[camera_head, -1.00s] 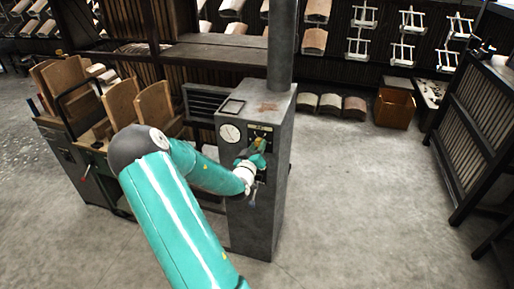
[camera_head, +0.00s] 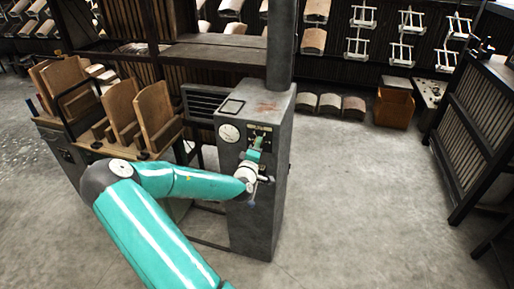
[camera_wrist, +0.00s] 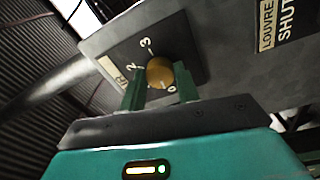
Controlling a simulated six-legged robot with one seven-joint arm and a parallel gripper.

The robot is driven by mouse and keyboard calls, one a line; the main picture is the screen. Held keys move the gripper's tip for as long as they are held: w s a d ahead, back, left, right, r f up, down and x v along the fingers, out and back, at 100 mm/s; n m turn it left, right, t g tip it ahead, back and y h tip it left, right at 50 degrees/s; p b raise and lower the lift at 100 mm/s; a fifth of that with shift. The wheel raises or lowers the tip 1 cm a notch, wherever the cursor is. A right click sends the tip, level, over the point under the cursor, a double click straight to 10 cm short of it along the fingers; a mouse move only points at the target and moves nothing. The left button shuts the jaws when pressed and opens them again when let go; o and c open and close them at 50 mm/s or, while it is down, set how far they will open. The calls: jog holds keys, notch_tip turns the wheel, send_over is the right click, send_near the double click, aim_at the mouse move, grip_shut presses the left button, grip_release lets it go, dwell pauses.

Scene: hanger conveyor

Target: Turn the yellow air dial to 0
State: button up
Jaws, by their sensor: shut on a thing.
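The yellow air dial (camera_wrist: 160,73) is a round brass-yellow knob on a dark plate with white numbers, on the front of a grey control cabinet (camera_head: 258,210). In the wrist view the numbers 2 and 3 show above and left of the knob, and a 0 shows close to its lower right. My gripper (camera_wrist: 160,88) is shut on the dial, one green finger on each side of it. In the head view my gripper (camera_head: 254,153) is at the cabinet's upper front and covers the dial. I cannot tell which number the dial points to.
A round white gauge (camera_head: 229,132) sits left of the gripper on the cabinet. A "LOUVRE SHUT" label (camera_wrist: 284,30) is on the panel. Wooden seats (camera_head: 140,112) stand left of the cabinet. Open concrete floor (camera_head: 360,200) lies to the right.

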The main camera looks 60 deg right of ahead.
jog(key=shift+n, duration=0.3)
jog(key=o, duration=1)
jog(key=shift+c, duration=0.2)
jog(key=shift+a, duration=0.15)
jog(key=r+v, duration=0.1)
jog(key=v, duration=1.2)
jog(key=shift+a+f, duration=0.25)
jog(key=shift+f, duration=0.25)
